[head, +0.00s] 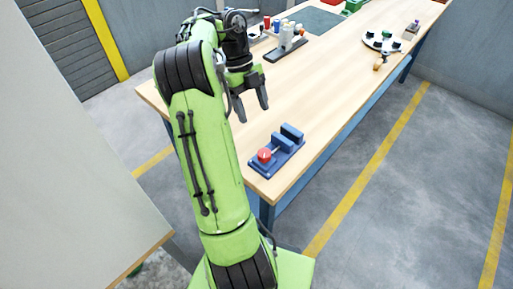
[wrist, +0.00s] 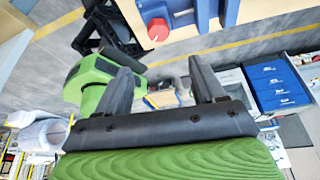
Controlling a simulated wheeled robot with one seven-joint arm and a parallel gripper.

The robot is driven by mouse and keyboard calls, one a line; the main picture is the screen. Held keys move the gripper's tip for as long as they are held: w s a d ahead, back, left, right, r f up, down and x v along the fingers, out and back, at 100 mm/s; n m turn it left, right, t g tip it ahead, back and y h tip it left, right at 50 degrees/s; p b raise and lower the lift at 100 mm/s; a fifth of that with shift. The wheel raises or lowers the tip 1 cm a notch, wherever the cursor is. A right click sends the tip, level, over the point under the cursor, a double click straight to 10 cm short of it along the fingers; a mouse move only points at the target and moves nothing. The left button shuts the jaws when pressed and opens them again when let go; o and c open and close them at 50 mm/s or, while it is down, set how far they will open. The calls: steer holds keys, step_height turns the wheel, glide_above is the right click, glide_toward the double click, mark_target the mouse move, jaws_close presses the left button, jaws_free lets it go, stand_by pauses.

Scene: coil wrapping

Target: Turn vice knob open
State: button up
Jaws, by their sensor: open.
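The blue vice (head: 278,150) sits near the front corner of the wooden table, with two blue jaw blocks and a round red knob (head: 264,155) at its near left end. In the wrist view the red knob (wrist: 158,29) shows at the top, with part of the blue vice body (wrist: 190,10) beside it. My gripper (head: 253,106) hangs above and to the left of the vice, apart from it. Its two dark fingers are spread and nothing is between them; they also show in the wrist view (wrist: 163,85).
A stand with several coloured spools (head: 286,35) is behind my gripper. A round white tray (head: 382,41) lies farther right. A grey panel (head: 60,170) stands at the left.

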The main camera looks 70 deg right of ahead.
mark_target(264, 152)
steer(key=b+x, duration=0.8)
steer(key=x, duration=0.6)
steer(key=shift+w+a+f, duration=0.1)
steer(key=shift+w+f, duration=0.05)
steer(key=c, duration=1.1)
steer(key=shift+o, duration=0.2)
